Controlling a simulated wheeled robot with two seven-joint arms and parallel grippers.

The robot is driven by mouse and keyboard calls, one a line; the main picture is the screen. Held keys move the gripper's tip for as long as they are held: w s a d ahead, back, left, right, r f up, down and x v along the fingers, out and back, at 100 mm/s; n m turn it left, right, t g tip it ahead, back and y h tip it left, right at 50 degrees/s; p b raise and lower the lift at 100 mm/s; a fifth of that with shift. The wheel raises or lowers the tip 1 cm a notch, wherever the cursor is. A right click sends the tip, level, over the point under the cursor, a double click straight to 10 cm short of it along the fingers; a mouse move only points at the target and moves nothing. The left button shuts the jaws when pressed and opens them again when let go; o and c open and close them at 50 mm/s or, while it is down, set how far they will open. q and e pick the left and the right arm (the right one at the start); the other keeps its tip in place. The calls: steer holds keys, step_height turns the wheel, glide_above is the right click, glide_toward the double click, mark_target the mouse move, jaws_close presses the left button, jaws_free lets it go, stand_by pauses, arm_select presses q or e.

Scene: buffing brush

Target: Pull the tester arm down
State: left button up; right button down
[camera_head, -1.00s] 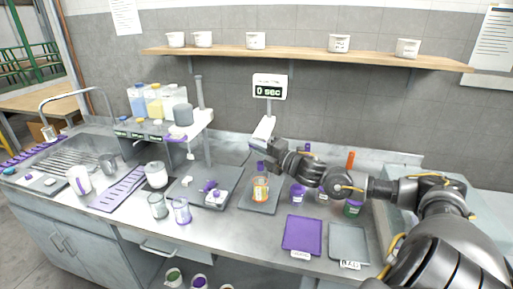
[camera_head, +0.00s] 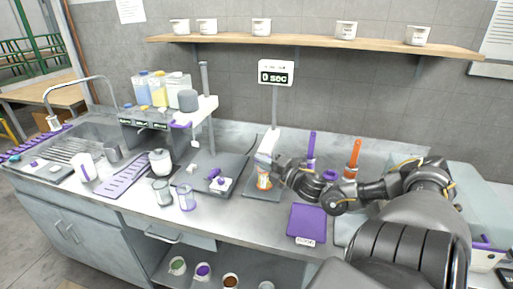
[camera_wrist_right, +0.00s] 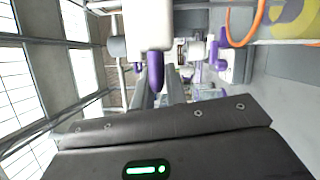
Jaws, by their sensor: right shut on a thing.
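The tester (camera_head: 268,144) has a white, tilted arm at the back of the counter, below a post with a display reading 0 sec (camera_head: 275,73). A jar with an orange label (camera_head: 264,181) stands on the grey tester base (camera_head: 262,194) under the arm. My right gripper (camera_head: 279,166) is shut at the arm's lower front, just above and beside the jar. The exact grip point is hidden by the fingers. In the right wrist view a white part with a purple tip (camera_wrist_right: 155,70) is close in front of my fingers (camera_wrist_right: 160,95). My left gripper is not in view.
A purple mat (camera_head: 307,222) lies right of the tester base. Purple (camera_head: 311,147) and orange (camera_head: 352,155) upright handles stand behind my right arm. A grey plate with a small purple-and-white item (camera_head: 218,181) lies to the left. A shelf (camera_head: 300,41) with several white pots is above.

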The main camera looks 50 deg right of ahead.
steer(key=shift+f, duration=0.1)
steer(key=c, duration=1.5)
jaws_free()
steer(key=s+p, duration=0.3)
steer(key=s, duration=0.7)
steer(key=shift+s+d+f, duration=0.3)
steer(key=shift+s+f, duration=0.1)
